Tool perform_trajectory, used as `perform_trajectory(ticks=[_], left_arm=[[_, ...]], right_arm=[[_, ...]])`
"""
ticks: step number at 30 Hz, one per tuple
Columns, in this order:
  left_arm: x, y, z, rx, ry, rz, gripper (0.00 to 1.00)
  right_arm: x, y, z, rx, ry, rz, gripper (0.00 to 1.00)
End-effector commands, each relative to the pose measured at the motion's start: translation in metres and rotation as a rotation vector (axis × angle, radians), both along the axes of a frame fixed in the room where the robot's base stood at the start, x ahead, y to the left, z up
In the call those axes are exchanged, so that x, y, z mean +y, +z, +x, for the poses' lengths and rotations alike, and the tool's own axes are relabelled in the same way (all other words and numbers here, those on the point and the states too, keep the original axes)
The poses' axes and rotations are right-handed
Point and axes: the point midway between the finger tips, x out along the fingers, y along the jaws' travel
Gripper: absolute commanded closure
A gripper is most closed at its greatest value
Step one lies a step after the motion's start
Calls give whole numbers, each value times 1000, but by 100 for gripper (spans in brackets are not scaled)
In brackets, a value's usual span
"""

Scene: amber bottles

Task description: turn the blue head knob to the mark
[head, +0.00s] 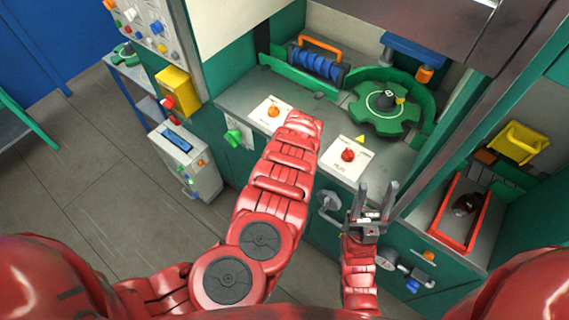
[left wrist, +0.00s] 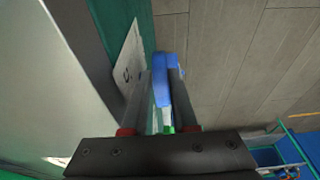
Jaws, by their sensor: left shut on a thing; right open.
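My left gripper (left wrist: 161,78) is shut on a blue knob (left wrist: 167,68) in the left wrist view, with one finger on each side of it. A white label (left wrist: 129,66) with a dark mark is on the green panel beside the knob. A small green part shows between the fingers, below the blue. In the head view my left arm reaches to the front of the machine and hides its own gripper and the blue knob. My right gripper (head: 377,192) is open and empty in front of the green cabinet, below the red knob (head: 348,155).
The grey counter (head: 313,115) carries an orange knob (head: 273,112) and a green star wheel (head: 386,104). A green knob (head: 233,138) is on the panel left of my arm. A red tray (head: 438,220) with a dark bottle (head: 466,204) is at right.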

Motion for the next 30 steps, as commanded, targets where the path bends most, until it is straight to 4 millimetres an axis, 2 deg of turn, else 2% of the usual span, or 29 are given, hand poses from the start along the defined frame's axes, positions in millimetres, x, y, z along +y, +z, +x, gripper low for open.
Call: perform_trajectory(ticks=[2, 3, 5, 17, 23, 30], left_arm=[[0, -1, -1, 3, 0, 0, 100], [0, -1, -1, 3, 0, 0, 68], [0, -1, -1, 3, 0, 0, 61], [-1, 6, 0, -1, 0, 1, 61], [-9, 28, -6, 4, -2, -5, 61], [-20, 78, -9, -6, -3, -8, 61]], right_arm=[[0, 0, 0, 0, 0, 0, 48], [0, 0, 0, 0, 0, 0, 48], [0, 0, 0, 0, 0, 0, 48], [0, -1, 0, 0, 0, 0, 48], [0, -6, 0, 0, 0, 0, 48], [0, -17, 0, 0, 0, 0, 48]])
